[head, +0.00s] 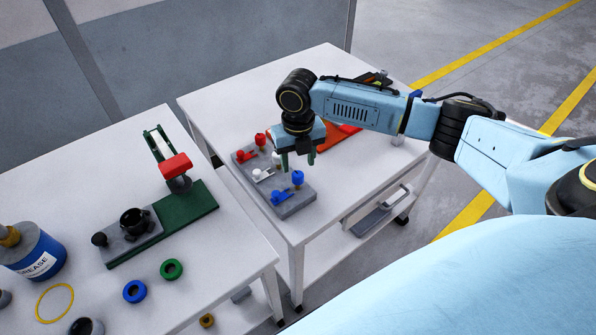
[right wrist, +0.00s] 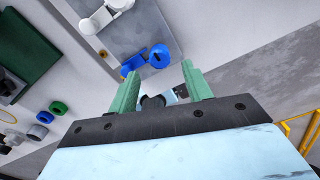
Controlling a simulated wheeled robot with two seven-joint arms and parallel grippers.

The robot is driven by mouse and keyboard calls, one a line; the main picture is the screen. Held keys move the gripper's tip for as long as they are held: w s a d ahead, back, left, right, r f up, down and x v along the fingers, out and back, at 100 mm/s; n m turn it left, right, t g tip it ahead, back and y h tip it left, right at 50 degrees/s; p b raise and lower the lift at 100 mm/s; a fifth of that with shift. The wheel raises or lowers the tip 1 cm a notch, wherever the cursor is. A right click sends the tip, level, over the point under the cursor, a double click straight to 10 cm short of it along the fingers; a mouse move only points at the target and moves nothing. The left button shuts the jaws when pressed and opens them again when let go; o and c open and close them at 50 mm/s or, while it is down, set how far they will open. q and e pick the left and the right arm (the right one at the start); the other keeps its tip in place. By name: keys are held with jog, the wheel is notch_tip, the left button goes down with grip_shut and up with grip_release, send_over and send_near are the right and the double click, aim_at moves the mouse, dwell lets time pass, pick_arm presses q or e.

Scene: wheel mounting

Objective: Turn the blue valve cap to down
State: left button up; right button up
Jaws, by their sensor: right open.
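The blue valve cap (head: 298,177) is a round knob on a short stem, with a blue lever (head: 280,197) beside it, at the near end of a grey valve block (head: 301,200). In the right wrist view the blue cap (right wrist: 159,56) has a dark slot in its top, and the blue lever (right wrist: 133,63) lies to its left. My right gripper (head: 298,161) points down over the block, open and empty, close to the blue cap and apart from it as far as I can tell. In the right wrist view the cap shows between and beyond the fingertips (right wrist: 160,72).
A red cap (head: 260,139) and white parts (head: 263,174) share the block. An orange-red tray (head: 340,135) lies behind my gripper. The left table holds a green plate (head: 197,207), a grease can (head: 35,252) and several rings. The table's front right is clear.

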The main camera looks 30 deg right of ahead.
aim_at(298, 174)
jog(key=shift+f, duration=2.15)
jog(key=shift+c, duration=0.2)
